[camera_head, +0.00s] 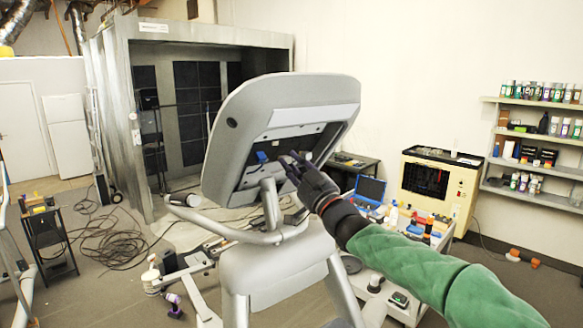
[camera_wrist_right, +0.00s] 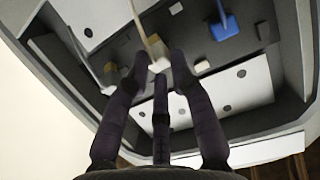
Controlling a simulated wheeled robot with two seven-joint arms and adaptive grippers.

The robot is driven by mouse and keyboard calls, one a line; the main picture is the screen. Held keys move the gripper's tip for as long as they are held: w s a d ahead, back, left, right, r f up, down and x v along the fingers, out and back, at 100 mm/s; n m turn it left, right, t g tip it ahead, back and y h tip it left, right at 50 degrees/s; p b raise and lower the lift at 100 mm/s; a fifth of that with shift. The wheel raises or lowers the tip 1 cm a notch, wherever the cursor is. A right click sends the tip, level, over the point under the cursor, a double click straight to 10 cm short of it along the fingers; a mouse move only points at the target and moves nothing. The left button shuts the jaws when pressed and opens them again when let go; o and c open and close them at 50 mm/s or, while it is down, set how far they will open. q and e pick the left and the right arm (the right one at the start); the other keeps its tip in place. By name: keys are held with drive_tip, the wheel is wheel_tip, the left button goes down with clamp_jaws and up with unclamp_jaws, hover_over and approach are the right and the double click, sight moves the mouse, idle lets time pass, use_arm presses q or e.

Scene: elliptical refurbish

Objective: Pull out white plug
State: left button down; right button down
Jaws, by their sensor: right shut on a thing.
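The console (camera_head: 240,115) of the elliptical has its back open toward me, with plugs and cables inside. In the right wrist view, a small white plug (camera_wrist_right: 159,65) on a pale cable (camera_wrist_right: 141,25) sits between the fingertips of my right gripper (camera_wrist_right: 158,77). The gripper is shut on it. In the head view, my right gripper (camera_head: 290,163) reaches into the console opening from the right, and the white plug cannot be made out there. A blue plug (camera_wrist_right: 225,28) is close by on the right in the wrist view. My left gripper is not in view.
The elliptical's handlebars (camera_head: 255,236) and column stand below the console. A cart (camera_head: 402,312) with bottles and tools is behind my right arm. Another small pale plug (camera_wrist_right: 108,91) is left of the fingers in the wrist view. The console rim (camera_wrist_right: 262,150) surrounds the opening.

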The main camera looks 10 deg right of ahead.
drive_tip(key=c, duration=1.1)
unclamp_jaws()
drive_tip(key=shift+s, duration=0.1)
drive_tip(key=shift+s+r, duration=0.1)
drive_tip(key=shift+s, duration=0.05)
drive_tip(key=v, duration=1.2)
